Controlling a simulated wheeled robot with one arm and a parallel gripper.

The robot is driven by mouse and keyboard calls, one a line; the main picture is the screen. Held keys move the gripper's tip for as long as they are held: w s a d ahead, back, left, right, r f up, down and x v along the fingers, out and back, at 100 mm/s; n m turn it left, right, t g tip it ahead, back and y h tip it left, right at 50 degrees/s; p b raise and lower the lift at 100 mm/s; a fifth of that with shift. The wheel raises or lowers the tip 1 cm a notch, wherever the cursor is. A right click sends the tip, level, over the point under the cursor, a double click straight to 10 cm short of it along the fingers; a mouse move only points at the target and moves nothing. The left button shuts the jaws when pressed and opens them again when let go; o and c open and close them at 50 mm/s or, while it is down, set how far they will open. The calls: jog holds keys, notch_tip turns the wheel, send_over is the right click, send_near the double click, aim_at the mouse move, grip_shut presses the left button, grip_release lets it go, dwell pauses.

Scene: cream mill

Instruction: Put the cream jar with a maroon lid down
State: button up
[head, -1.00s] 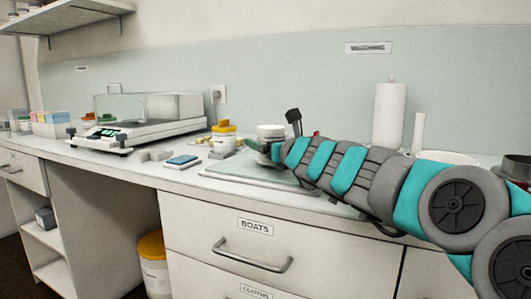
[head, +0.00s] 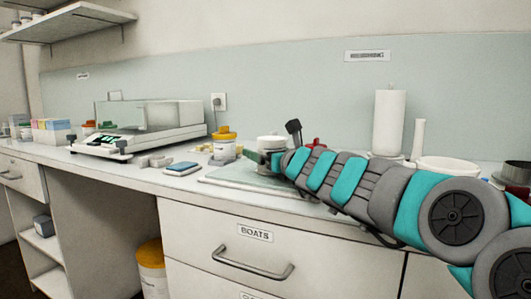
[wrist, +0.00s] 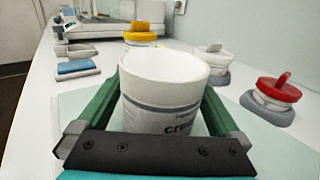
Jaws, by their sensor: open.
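A white jar (wrist: 165,115) with a dark band and a partly visible label reading "crea" stands upright between the fingers of my gripper (wrist: 166,88) in the wrist view. Its top looks white; I see no maroon lid on it. My gripper is open, with one green finger on each side of the jar; whether either finger touches it I cannot tell. In the head view the jar (head: 270,141) shows above my gripper (head: 264,159), over the pale glass mat (head: 222,178) on the bench. The jar's base is hidden.
A red-lidded jar (wrist: 272,97) stands close on the right in the wrist view. A yellow-lidded jar (head: 224,147), a blue pad (head: 181,168) and a balance (head: 140,135) are to the left. A white roll (head: 389,122) stands behind my arm.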

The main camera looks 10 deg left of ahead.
jog(key=shift+s+d, duration=0.25)
jog(key=shift+s, duration=0.1)
jog(key=v, duration=1.1)
jog(key=shift+d+r+b, duration=0.1)
jog(key=shift+b, duration=0.3)
